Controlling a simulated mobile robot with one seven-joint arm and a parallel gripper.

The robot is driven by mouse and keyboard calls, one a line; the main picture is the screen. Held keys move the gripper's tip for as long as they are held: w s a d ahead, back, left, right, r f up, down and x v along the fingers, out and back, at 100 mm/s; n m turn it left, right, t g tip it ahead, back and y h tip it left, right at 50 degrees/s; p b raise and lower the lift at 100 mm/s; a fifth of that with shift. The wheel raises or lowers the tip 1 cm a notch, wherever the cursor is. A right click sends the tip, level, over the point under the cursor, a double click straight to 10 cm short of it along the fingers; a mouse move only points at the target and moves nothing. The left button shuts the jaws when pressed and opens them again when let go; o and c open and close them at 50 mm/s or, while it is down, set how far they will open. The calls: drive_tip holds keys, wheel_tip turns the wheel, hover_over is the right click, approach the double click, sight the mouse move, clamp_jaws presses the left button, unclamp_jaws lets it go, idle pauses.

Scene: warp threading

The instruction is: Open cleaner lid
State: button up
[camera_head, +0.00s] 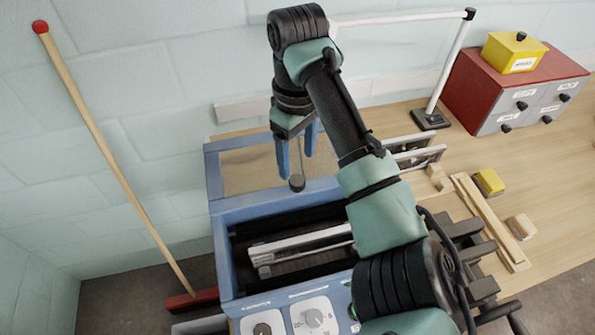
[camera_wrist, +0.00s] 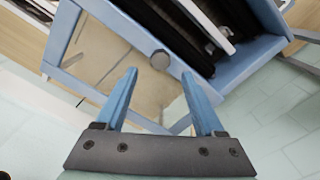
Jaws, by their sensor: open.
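The cleaner is a blue box-shaped machine (camera_head: 222,250) with dark rollers and a pale metal bar in its open-topped bay. A blue-framed panel (camera_head: 213,170), seemingly clear, adjoins the bay's far side; the wood table shows through it. It also shows in the wrist view (camera_wrist: 62,35). A round dark knob (camera_head: 297,183) sits at the panel's edge beside the bay. My gripper (camera_head: 297,165) is open and empty, its blue fingers just above the knob. In the wrist view the knob (camera_wrist: 160,60) lies just beyond and between the fingertips. Contact is not visible.
My arm hides the machine's right side. A white-railed stand (camera_head: 448,75) and red drawer cabinet (camera_head: 475,90) stand at the back right. Wooden pieces and a yellow block (camera_head: 489,182) lie right.

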wheel_tip(320, 180, up, 7)
drive_tip(key=p, duration=0.1)
idle(0.5)
